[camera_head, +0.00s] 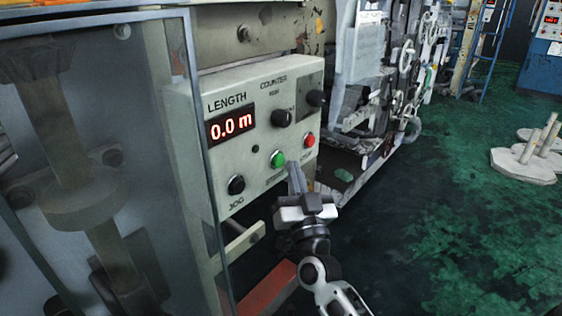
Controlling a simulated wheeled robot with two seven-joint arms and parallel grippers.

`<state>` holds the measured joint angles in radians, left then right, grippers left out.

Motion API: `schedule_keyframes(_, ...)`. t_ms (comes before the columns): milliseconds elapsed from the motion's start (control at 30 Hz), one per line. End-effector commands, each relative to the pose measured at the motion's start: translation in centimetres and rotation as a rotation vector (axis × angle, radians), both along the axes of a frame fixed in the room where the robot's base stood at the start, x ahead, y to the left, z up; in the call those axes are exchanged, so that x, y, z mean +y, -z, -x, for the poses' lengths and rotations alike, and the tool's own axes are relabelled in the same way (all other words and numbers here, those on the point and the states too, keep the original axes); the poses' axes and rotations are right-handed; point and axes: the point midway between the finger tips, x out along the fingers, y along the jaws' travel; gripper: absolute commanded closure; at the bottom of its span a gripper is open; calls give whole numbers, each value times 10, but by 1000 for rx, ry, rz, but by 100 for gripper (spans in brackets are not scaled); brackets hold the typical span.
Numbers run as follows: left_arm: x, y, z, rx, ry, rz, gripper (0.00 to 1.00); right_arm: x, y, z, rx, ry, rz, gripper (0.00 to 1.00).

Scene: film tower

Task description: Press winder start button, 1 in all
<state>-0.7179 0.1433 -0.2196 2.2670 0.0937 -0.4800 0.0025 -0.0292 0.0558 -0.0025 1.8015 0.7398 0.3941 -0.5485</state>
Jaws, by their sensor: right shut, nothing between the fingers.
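The control box (222,150) has a grey-white face with the words LENGTH and COUNTER and a red display (231,124) reading 0.0 m. A green button (277,158) sits low on the face, with a red button (309,140) to its right and a black JOG button (236,185) to its left. The label under the green button is partly hidden. My right gripper (293,168) is shut and empty. Its fingertips are just right of and below the green button; I cannot tell whether they touch the panel. My left gripper is not in view.
A clear guard panel (110,150) with rollers behind it stands at the left. A red beam (268,288) runs below the box. Machinery (385,80) extends behind. The green floor at right is open, with pale discs with posts (524,162) on it.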

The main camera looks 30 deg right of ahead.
Motion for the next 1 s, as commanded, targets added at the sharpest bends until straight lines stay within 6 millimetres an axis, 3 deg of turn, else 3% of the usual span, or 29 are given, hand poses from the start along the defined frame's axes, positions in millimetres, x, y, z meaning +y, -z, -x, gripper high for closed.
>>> schedule_keyframes(1000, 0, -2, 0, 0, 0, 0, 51, 5, 0, -11, 0, 0, -1, 100)
